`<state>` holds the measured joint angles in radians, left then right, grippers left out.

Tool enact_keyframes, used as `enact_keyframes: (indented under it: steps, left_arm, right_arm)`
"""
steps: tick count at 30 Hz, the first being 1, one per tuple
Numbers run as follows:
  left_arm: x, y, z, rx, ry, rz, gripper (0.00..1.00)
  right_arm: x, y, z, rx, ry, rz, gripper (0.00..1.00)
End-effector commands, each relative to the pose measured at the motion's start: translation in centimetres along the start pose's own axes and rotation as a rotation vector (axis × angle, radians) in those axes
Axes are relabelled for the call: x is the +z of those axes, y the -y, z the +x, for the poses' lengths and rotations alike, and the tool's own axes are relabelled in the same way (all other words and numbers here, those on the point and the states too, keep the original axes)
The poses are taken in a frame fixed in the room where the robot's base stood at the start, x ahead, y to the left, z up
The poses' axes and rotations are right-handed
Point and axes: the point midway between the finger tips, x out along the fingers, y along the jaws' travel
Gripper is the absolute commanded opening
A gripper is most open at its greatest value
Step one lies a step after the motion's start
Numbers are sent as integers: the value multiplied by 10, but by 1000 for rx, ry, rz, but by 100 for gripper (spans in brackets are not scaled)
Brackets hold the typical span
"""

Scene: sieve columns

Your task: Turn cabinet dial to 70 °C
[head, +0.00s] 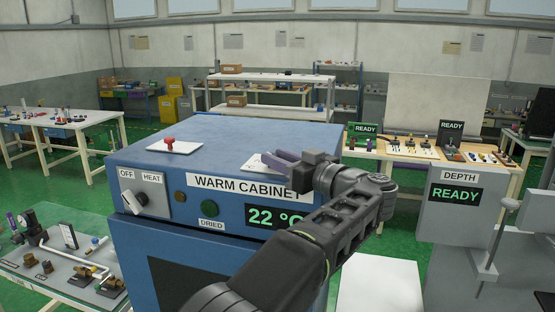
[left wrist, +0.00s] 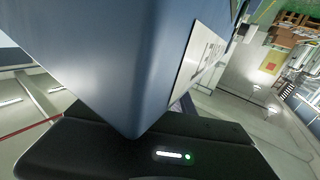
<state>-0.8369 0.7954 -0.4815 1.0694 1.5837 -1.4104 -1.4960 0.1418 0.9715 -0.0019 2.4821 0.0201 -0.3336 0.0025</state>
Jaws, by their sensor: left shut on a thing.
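The blue warm cabinet (head: 215,138) stands in front of me in the head view. Its display (head: 268,217) reads 22 °C, partly covered by my arm. My left gripper (head: 276,160) has purple fingers and lies over the white plate (head: 250,164) on the cabinet top, at the right. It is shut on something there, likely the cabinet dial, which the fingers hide. The left wrist view shows a blue cabinet corner (left wrist: 110,60) and a white plate (left wrist: 200,62) close by; the held part is not clear. An OFF/HEAT switch (head: 141,199) is on the cabinet front. My right gripper is not in view.
A red knob (head: 170,142) on a white plate stands at the top left of the cabinet. A grey DEPTH unit (head: 455,215) reading READY stands to the right. A bench with pipe fittings (head: 75,270) is at the lower left.

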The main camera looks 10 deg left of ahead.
Motion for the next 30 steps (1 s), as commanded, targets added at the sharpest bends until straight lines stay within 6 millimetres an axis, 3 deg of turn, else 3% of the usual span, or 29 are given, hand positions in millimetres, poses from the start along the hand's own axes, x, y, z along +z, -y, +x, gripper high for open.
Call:
enact_keyframes:
  steps: [19,20,26,30]
  left_arm:
    - [-2,-1,2,-45,-3,-1,0]
    - [-2,-1,2,-45,-3,-1,31]
    - [-1,-1,2,-45,-2,0,47]
    - [0,-1,1,-45,-1,0,48]
  right_arm:
    - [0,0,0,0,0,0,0]
    - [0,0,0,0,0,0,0]
    - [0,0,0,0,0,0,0]
    - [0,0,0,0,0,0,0]
